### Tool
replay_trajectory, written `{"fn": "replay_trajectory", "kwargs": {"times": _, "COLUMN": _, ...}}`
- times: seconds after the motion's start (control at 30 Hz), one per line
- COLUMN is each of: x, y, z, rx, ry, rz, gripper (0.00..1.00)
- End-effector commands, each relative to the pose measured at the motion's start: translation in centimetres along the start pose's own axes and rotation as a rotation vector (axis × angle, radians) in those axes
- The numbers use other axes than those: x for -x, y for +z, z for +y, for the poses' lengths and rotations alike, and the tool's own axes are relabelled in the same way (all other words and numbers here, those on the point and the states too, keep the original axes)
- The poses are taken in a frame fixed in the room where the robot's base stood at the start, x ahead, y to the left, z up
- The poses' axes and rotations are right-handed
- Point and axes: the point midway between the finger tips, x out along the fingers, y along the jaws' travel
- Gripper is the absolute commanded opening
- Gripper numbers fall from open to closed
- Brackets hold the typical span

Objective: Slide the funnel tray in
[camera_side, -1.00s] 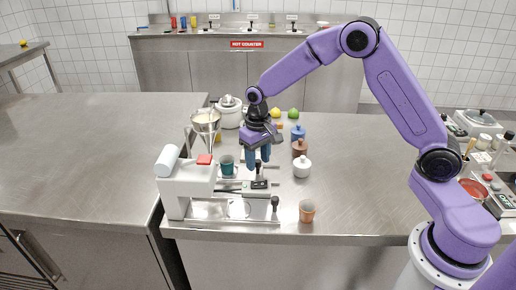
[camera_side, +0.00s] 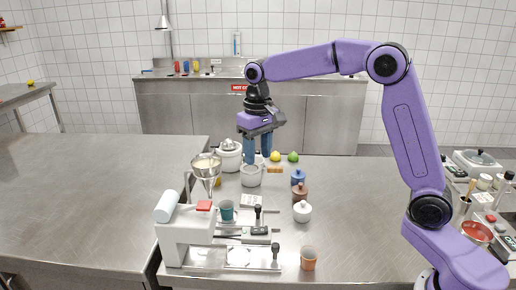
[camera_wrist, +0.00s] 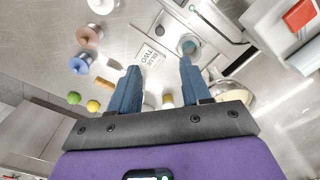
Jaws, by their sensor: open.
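A metal funnel (camera_side: 206,168) stands in a holder behind the white machine (camera_side: 185,235), left of my gripper; its bowl also shows in the wrist view (camera_wrist: 234,92). I cannot tell clearly which part is the tray. A flat metal plate with a black upright knob (camera_side: 275,250) lies at the machine's base, and a second black knob (camera_side: 257,211) stands behind it.
A teal cup (camera_side: 226,210) stands beside the machine. A printed card (camera_side: 251,201) lies behind the knobs. Blue, brown and white lidded jars (camera_side: 302,211) line the right. An orange cup (camera_side: 308,258) is near the front edge. A grey pot (camera_side: 251,176) stands below my gripper.

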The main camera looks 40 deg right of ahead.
Motion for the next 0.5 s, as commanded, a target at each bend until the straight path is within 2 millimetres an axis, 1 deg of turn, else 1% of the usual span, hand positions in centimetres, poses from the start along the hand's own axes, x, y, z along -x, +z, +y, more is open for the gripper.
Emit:
{"fn": "replay_trajectory", "kwargs": {"times": 0.1, "x": 0.65, "y": 0.01, "z": 0.00, "rx": 0.000, "ry": 0.000, "rz": 0.001, "gripper": 0.48}}
{"fn": "replay_trajectory", "kwargs": {"times": 0.37, "x": 0.76, "y": 0.02, "z": 0.02, "rx": 0.000, "ry": 0.000, "rz": 0.000, "gripper": 0.48}}
{"fn": "replay_trajectory", "kwargs": {"times": 0.4, "x": 0.75, "y": 0.02, "z": 0.03, "rx": -0.001, "ry": 0.000, "rz": 0.000, "gripper": 0.41}}
{"fn": "replay_trajectory", "kwargs": {"times": 0.43, "x": 0.73, "y": 0.03, "z": 0.05, "rx": -0.003, "ry": 0.000, "rz": 0.000, "gripper": 0.31}}
{"fn": "replay_trajectory", "kwargs": {"times": 0.47, "x": 0.69, "y": 0.04, "z": 0.10, "rx": -0.010, "ry": -0.002, "rz": -0.001, "gripper": 0.22}}
{"fn": "replay_trajectory", "kwargs": {"times": 0.5, "x": 0.59, "y": 0.06, "z": 0.26, "rx": -0.032, "ry": -0.007, "rz": -0.003, "gripper": 0.09}}
